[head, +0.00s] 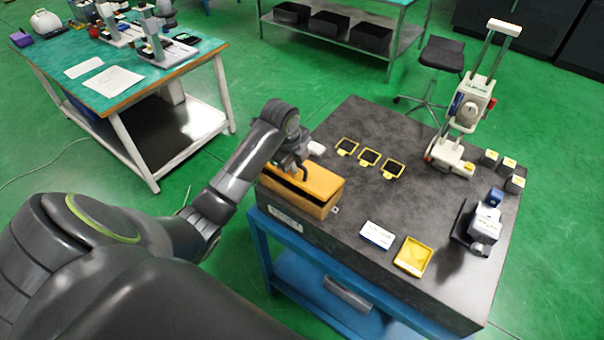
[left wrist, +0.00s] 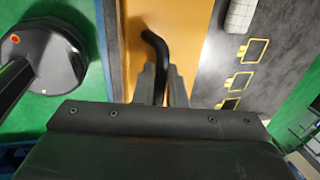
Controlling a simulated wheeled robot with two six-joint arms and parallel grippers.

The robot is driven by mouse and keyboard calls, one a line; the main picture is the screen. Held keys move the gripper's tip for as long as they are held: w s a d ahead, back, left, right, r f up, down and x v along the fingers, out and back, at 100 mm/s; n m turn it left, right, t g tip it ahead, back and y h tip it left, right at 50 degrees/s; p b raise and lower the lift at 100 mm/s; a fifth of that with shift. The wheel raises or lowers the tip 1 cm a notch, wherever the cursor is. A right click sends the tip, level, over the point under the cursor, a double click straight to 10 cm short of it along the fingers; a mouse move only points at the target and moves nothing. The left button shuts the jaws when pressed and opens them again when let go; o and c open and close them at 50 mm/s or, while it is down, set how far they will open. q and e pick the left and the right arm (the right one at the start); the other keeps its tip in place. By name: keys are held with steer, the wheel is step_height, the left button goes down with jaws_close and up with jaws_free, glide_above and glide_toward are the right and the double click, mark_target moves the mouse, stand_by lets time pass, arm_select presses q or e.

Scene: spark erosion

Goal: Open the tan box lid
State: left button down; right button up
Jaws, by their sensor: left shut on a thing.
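The tan box (head: 292,202) stands at the left edge of the dark stone-topped table. Its lid (head: 322,179) lies over it, with a dark gap along the front side between lid and box wall. My left gripper (head: 291,167) is over the lid. In the left wrist view the two fingers of my left gripper (left wrist: 162,82) are shut on a black bent handle (left wrist: 157,48), which stands out against the tan lid (left wrist: 182,30). The fingers hide the handle's lower part. My right gripper is not in view.
On the dark tabletop (head: 360,205) are several yellow-rimmed frames (head: 369,158), a white label block (head: 377,235), a yellow tray (head: 413,257), a grey-blue device (head: 484,226) and a tall white instrument (head: 470,110). A green-topped bench (head: 130,85) stands at the left. The tabletop's middle is clear.

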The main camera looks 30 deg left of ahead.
mark_target(306, 165)
arm_select(q)
steer(key=shift+w+r, duration=0.45)
steer(key=shift+w, duration=0.05)
steer(key=shift+w+r, duration=0.1)
steer(key=shift+w+d+r, duration=0.1)
steer(key=shift+w+r, duration=0.3)
steer(key=shift+w, duration=0.35)
steer(key=shift+w+r, duration=0.1)
steer(key=shift+w+r, duration=0.1)
steer(key=shift+w, duration=0.1)
steer(key=shift+w+r, duration=0.15)
steer(key=shift+w, duration=0.45)
steer(key=shift+w+d, duration=0.1)
